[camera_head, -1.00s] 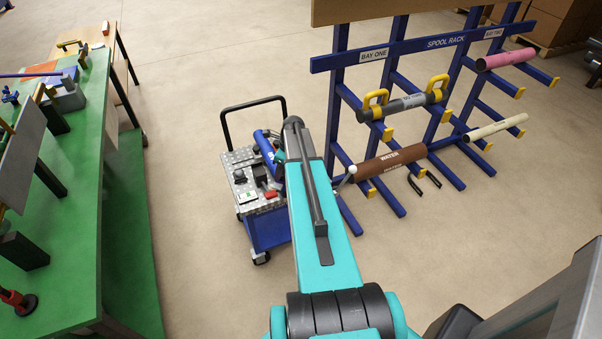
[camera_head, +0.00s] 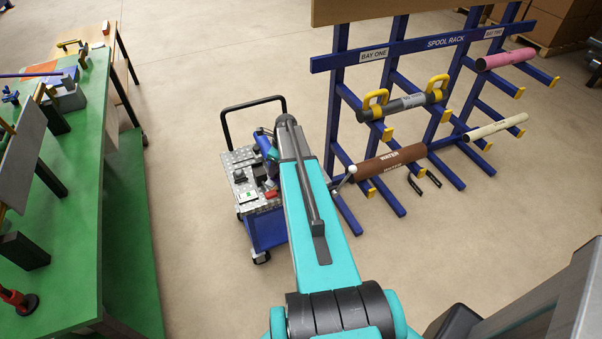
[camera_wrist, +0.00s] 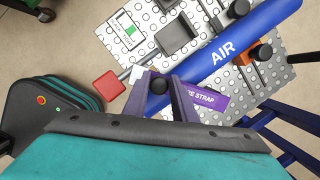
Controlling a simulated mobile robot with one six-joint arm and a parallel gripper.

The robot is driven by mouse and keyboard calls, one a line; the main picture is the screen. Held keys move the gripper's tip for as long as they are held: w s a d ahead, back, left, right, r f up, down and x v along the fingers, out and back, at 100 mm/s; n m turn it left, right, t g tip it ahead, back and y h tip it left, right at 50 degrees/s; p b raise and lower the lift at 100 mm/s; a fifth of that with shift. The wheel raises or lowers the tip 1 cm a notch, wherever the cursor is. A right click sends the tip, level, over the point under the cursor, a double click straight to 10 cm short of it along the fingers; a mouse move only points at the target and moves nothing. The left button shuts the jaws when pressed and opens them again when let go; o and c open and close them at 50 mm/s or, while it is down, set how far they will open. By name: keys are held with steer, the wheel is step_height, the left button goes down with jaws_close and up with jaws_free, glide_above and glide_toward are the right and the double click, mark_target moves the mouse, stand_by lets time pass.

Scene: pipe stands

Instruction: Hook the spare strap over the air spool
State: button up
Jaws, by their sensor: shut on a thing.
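The blue air spool (camera_wrist: 243,38), marked AIR, lies across the metal-topped cart, slanting up to the right in the wrist view. In the head view, only part of the spool (camera_head: 263,143) shows beside my arm. My gripper (camera_wrist: 160,84) is over the cart at the spool's lower left end. The head view hides the fingers behind my arm.
The cart top (camera_wrist: 117,33) also carries a red block (camera_wrist: 109,86), a black block (camera_wrist: 174,32) and clamps. A blue spool rack (camera_head: 338,100) with several spools stands right. A green bench (camera_head: 75,180) stands left. Floor is clear between bench and cart.

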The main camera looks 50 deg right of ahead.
steer(key=shift+w, duration=0.1)
steer(key=shift+w, duration=2.15)
steer(key=shift+p, duration=0.3)
steer(key=o, duration=0.8)
steer(key=shift+r, duration=0.1)
steer(key=w+p+v, duration=0.1)
steer(key=p+v, duration=0.2)
steer(key=v, duration=0.3)
steer(key=shift+w+a+r, duration=0.2)
steer(key=shift+a+r, duration=0.15)
steer(key=shift+r, duration=0.15)
